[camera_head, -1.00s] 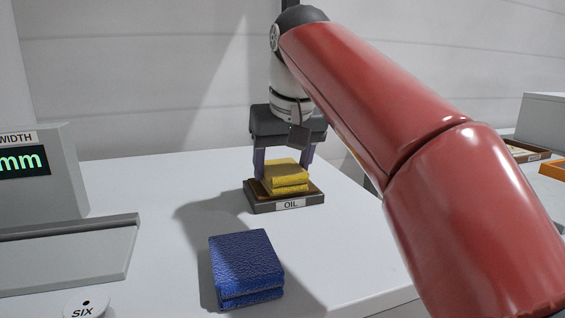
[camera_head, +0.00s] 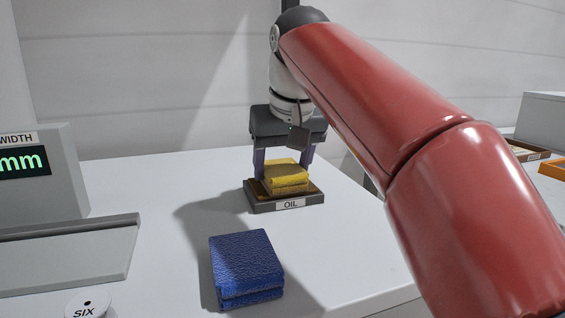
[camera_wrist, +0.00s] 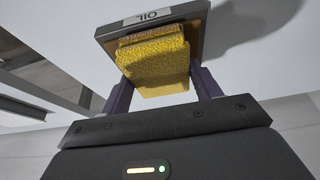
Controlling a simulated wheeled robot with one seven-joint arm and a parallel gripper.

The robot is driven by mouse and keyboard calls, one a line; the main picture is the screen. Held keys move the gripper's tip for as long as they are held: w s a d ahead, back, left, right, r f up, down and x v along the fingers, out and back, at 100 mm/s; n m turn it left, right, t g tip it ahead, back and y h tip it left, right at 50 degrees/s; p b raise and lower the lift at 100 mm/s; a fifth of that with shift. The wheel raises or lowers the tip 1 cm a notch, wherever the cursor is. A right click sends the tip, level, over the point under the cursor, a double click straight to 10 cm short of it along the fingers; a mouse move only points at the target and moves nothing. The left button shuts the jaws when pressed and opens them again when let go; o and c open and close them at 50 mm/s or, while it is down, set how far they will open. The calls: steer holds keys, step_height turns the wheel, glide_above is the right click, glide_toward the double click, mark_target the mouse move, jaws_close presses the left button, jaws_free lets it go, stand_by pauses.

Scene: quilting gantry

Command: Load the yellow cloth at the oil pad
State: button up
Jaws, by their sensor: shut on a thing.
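The yellow cloth (camera_head: 285,171) is a folded block on the dark oil pad (camera_head: 256,205), whose front label reads OIL. Its lower layer looks brownish and darker than its top. My gripper (camera_head: 284,168) points down over the pad and is shut on the cloth, one finger at each side. The wrist view also shows the cloth (camera_wrist: 155,62) between the two fingers, against the pad (camera_wrist: 204,32). The cloth's underside is hidden, and I cannot tell how firmly it presses on the pad.
A folded blue cloth (camera_head: 246,265) lies on the white table (camera_head: 150,190) in front of the pad. A grey width display (camera_head: 40,180) and a grey plate (camera_head: 70,258) stand at left, with a white disc marked SIX (camera_head: 88,304). An orange-rimmed tray (camera_head: 551,170) is far right.

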mark_target(283, 168)
step_height(283, 168, up, 3)
steer(key=p, duration=0.3)
steer(key=shift+f, duration=0.2)
steer(key=shift+r, duration=2.2)
